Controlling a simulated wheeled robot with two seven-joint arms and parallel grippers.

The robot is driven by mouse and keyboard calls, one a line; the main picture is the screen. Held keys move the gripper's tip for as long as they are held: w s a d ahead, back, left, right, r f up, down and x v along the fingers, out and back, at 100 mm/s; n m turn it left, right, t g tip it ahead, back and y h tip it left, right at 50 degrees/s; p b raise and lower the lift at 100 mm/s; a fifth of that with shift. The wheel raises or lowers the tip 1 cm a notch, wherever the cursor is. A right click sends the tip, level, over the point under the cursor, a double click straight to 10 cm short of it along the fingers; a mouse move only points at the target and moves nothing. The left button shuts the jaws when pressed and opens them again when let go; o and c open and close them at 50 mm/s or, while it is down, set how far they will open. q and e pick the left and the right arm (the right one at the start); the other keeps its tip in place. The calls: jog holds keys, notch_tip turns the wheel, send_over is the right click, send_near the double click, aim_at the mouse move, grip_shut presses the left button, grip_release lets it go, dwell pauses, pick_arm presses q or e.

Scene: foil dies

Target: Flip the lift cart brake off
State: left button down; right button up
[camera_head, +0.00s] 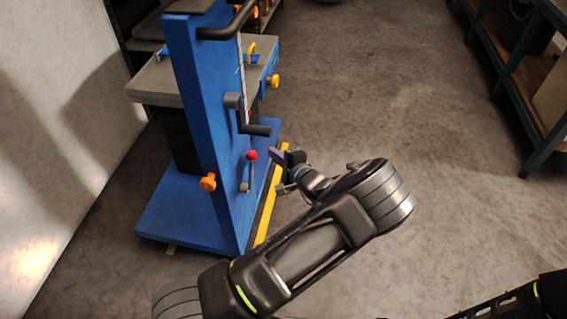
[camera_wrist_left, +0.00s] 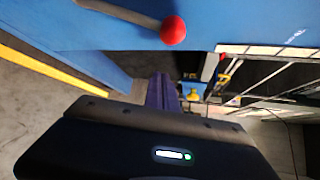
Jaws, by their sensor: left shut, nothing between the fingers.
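The blue lift cart (camera_head: 205,110) stands left of centre in the head view. Its brake lever has a red ball knob (camera_head: 252,155) on a grey rod and sits on the cart's blue upright face. In the left wrist view the red knob (camera_wrist_left: 172,30) shows at the top, with its rod running to the upper left. My left gripper (camera_head: 284,158) is just right of the knob, apparently apart from it. Its purple fingers (camera_wrist_left: 163,92) are shut and empty, pointing toward the blue face below the knob in the wrist picture. My right gripper is out of view.
A black crank handle (camera_head: 256,130) juts out above the lever. Orange knobs (camera_head: 208,182) and a yellow-edged base (camera_head: 268,205) belong to the cart. A teal shelf (camera_head: 520,75) stands at right. The grey floor between is clear.

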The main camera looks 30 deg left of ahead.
aim_at(251, 171)
pick_arm(q)
jog(key=shift+s+a+r, duration=0.2)
jog(key=shift+s+a, duration=0.45)
jog(key=shift+s, duration=0.1)
jog(key=shift+s+a+r, duration=0.2)
jog(key=shift+s+a, duration=0.4)
jog(key=shift+s, duration=0.1)
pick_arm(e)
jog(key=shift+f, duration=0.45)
pick_arm(q)
jog(key=shift+s+d+b, duration=0.1)
jog(key=shift+s+b, duration=0.1)
jog(key=shift+b, duration=0.15)
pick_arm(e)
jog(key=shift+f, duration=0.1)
